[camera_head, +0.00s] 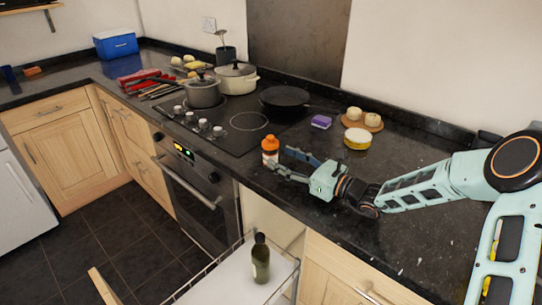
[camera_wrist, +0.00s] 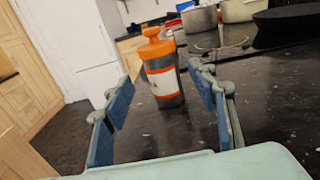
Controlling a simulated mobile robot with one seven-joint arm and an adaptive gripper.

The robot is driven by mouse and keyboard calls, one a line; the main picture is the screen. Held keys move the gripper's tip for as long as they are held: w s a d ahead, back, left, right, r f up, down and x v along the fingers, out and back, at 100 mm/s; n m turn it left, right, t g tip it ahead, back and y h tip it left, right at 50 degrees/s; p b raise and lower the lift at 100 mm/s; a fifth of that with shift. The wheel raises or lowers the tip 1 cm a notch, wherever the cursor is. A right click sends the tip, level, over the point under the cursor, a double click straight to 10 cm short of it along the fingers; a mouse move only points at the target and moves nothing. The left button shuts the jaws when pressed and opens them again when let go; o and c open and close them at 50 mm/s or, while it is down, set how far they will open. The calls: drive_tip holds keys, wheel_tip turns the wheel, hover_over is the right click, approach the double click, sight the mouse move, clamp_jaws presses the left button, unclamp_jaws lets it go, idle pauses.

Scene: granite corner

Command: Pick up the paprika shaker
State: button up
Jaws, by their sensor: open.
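The paprika shaker (camera_head: 270,151) has an orange cap and an orange, white and dark body. It stands upright on the dark counter near its front edge, right of the hob. My gripper (camera_head: 288,164) is open, just to the right of the shaker in the head view, with its fingers pointing toward it. In the wrist view the shaker (camera_wrist: 162,72) stands ahead of the open blue-padded fingers (camera_wrist: 160,105), seen in the gap between them. The fingers do not appear to touch it.
A yellow-and-white tub (camera_head: 357,139), a purple sponge (camera_head: 321,122) and a round board with pale items (camera_head: 362,120) lie behind. Pots and a black pan (camera_head: 285,97) are on the hob. Below, a pulled-out rack holds a dark bottle (camera_head: 260,260).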

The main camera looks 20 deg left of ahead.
sight(270, 151)
drive_tip(key=shift+x, duration=2.75)
drive_tip(key=shift+w+r, duration=0.1)
drive_tip(key=shift+r, duration=0.1)
drive_tip(key=shift+c, duration=0.5)
drive_tip(key=c, duration=1.2)
